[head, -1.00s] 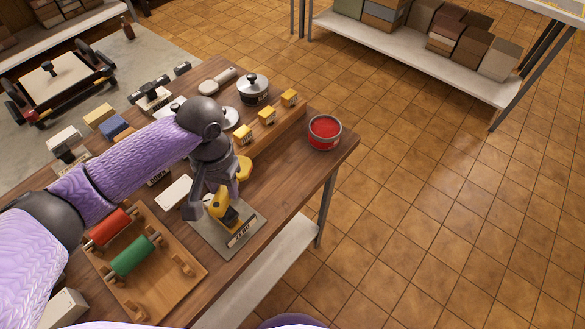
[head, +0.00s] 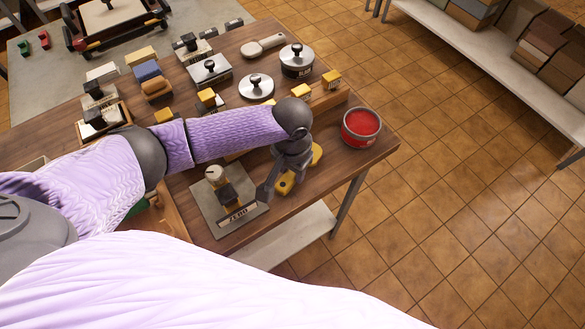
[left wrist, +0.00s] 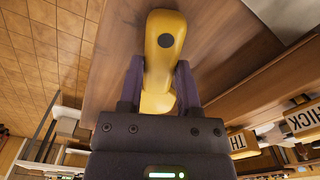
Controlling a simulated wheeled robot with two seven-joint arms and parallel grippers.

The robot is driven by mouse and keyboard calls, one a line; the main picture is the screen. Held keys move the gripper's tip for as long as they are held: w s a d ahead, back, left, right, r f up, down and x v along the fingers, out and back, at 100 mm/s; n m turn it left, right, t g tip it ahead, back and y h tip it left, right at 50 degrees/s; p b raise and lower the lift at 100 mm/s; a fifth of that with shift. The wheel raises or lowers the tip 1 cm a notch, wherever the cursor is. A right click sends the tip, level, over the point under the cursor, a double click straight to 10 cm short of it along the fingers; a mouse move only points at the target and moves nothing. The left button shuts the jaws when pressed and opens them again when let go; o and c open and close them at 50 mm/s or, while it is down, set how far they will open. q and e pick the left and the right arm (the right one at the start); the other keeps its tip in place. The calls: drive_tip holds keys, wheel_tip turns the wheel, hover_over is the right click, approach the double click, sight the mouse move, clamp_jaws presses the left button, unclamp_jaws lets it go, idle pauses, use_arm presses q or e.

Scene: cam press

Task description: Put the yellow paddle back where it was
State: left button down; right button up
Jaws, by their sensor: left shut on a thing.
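The yellow paddle (head: 285,186) is in my left gripper (head: 279,180), over the table's right part, close to the front edge. Its other end (head: 317,155) shows beyond the gripper; the middle is hidden. In the left wrist view the paddle (left wrist: 165,45), with a black dot on its end, lies between the two dark fingers of the left gripper (left wrist: 159,85). I cannot tell whether it touches the table. The grey plate marked ZERO (head: 207,218) is just left of it, carrying a small stand with a pale knob (head: 214,173). My right gripper is out of view.
A red-filled tin (head: 361,128) stands at the table's right corner. Bare wood lies between tin and front edge.

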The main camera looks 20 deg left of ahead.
use_arm(q)
drive_tip(key=shift+c, duration=1.5)
unclamp_jaws()
wheel_tip(320, 180, up, 12)
drive_tip(key=p, duration=0.4)
